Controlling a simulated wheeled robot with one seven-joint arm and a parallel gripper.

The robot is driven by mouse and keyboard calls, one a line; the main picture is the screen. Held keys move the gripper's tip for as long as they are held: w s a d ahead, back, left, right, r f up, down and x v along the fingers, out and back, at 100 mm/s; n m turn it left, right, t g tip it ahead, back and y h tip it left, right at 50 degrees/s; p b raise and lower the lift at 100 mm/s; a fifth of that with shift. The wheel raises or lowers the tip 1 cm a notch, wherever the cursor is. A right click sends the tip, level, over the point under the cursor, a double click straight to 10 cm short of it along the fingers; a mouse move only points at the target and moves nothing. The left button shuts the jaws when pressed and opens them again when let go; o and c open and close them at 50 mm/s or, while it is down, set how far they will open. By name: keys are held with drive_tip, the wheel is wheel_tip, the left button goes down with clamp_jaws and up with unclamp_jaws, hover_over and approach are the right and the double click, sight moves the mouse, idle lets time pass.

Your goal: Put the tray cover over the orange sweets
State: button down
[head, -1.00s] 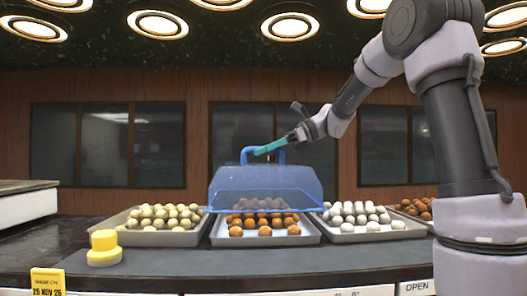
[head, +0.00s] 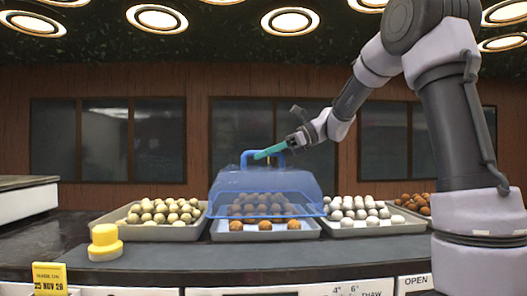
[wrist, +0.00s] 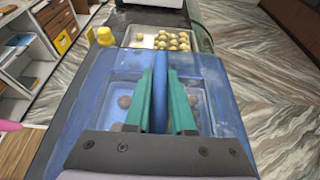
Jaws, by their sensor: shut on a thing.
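The tray cover (head: 240,184) is a see-through blue box-shaped lid with a blue handle on top. In the head view it hangs above the middle tray (head: 265,234), and its lower edge hides the upper part of the sweets. The orange sweets (head: 265,225) sit in rows on that tray; the front row shows below the cover. My gripper (head: 270,151) is shut on the cover's handle. In the wrist view the green fingers (wrist: 161,105) clasp the blue handle from both sides, and the sweets show dimly through the cover. Whether the cover touches the tray is hard to tell.
A tray of pale yellow-green sweets (head: 163,211) stands left of the middle tray, a tray of white sweets (head: 355,208) right. More brown-orange sweets (head: 415,203) lie farther right. A yellow stacked object (head: 105,243) stands at the counter's front left. The dark counter front (head: 200,262) is clear.

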drive_tip(key=shift+f, duration=2.95)
drive_tip(key=shift+c, duration=1)
unclamp_jaws()
drive_tip(key=shift+r, duration=3.5)
